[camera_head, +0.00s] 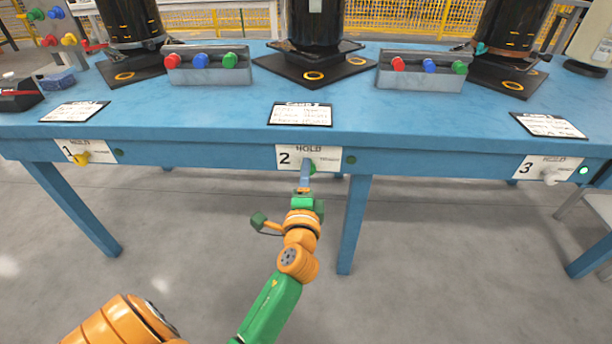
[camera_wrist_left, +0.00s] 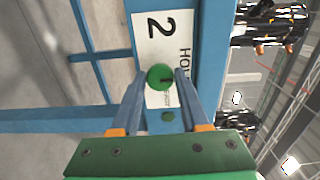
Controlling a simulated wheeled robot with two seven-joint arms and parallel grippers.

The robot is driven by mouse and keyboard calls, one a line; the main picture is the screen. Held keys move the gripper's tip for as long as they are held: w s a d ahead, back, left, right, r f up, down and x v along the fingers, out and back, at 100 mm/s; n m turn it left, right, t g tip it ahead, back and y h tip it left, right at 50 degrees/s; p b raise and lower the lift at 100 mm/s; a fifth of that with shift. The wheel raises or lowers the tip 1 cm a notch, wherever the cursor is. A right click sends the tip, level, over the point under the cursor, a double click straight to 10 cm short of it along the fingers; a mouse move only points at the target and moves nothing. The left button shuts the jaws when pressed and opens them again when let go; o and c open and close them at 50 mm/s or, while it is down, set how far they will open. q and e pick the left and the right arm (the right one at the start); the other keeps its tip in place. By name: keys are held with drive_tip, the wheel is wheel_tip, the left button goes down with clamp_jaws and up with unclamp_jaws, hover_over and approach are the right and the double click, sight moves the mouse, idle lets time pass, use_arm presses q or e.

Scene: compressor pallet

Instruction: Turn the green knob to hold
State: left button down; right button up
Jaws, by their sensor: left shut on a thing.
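The green knob (camera_head: 311,168) sits on the white plate marked 2 and HOLD (camera_head: 290,157), on the front edge of the blue table. In the left wrist view the knob (camera_wrist_left: 159,77) shows face-on, with a short dark mark right of its middle. The plate (camera_wrist_left: 158,45) appears turned sideways there, with HOLD on its right side. My left gripper (camera_head: 306,180) reaches the knob from the front. Its two fingers (camera_wrist_left: 160,82) stand on either side of the knob and are shut on it. My right gripper is not in view.
A yellow knob (camera_head: 81,158) is on plate 1 at left, and a white knob (camera_head: 551,176) is on plate 3 at right, beside a lit green lamp (camera_head: 583,170).

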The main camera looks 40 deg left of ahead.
use_arm(q)
drive_tip(key=shift+f, duration=0.1)
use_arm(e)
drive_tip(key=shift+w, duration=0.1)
use_arm(q)
drive_tip(key=shift+c, duration=2.1)
unclamp_jaws()
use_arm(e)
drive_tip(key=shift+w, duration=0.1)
use_arm(q)
drive_tip(key=v, duration=0.7)
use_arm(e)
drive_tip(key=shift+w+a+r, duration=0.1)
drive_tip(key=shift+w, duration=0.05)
